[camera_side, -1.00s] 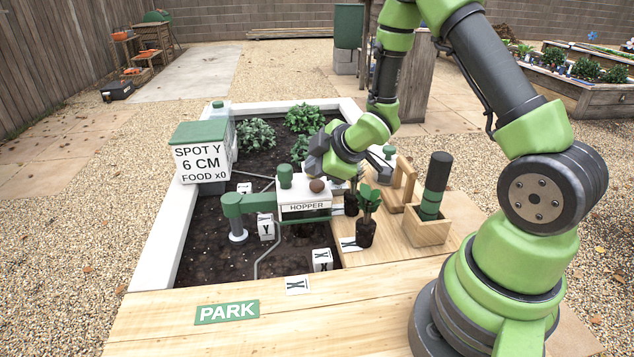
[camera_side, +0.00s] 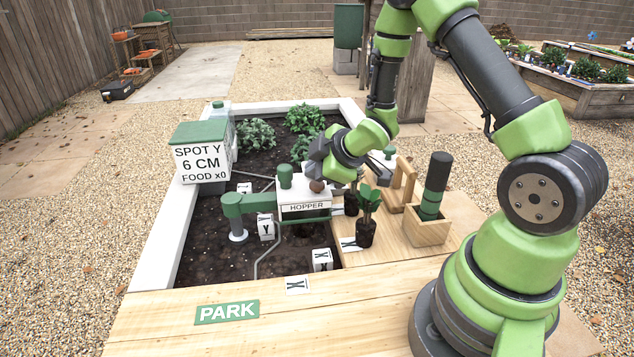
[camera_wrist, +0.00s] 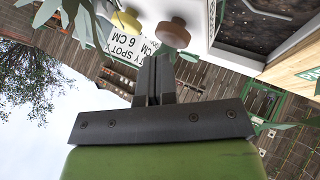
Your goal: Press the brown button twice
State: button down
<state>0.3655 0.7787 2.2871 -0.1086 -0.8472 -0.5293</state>
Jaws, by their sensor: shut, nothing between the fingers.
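The brown button (camera_side: 317,186) is a round knob on top of the white hopper (camera_side: 303,207), at its right end. In the wrist view the brown button (camera_wrist: 173,33) shows clear of the fingers, just beyond and to the right of their tips. My gripper (camera_wrist: 152,62) is shut and empty, and a gap shows between it and the button there. In the side view my wrist hangs just above and to the right of the button; the fingertips are hard to make out.
A green knob (camera_side: 285,176) stands left of the button. A sign box (camera_side: 197,163) reads "SPOT Y 6 CM FOOD x0". A potted seedling (camera_side: 367,215) and a wooden holder (camera_side: 427,226) with a dark green cylinder stand to the right. A PARK label (camera_side: 227,312) lies on the front boards.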

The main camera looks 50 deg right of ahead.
aim_at(316, 184)
jog(key=shift+f, duration=0.55)
dwell(0.4)
jog(key=shift+r, duration=0.15)
dwell(0.3)
jog(key=shift+r, duration=0.85)
jog(key=shift+r, duration=2.5)
dwell(0.4)
notch_tip(316, 184, up, 4)
jog(key=shift+f, duration=0.1)
jog(key=shift+f, duration=0.15)
dwell(0.3)
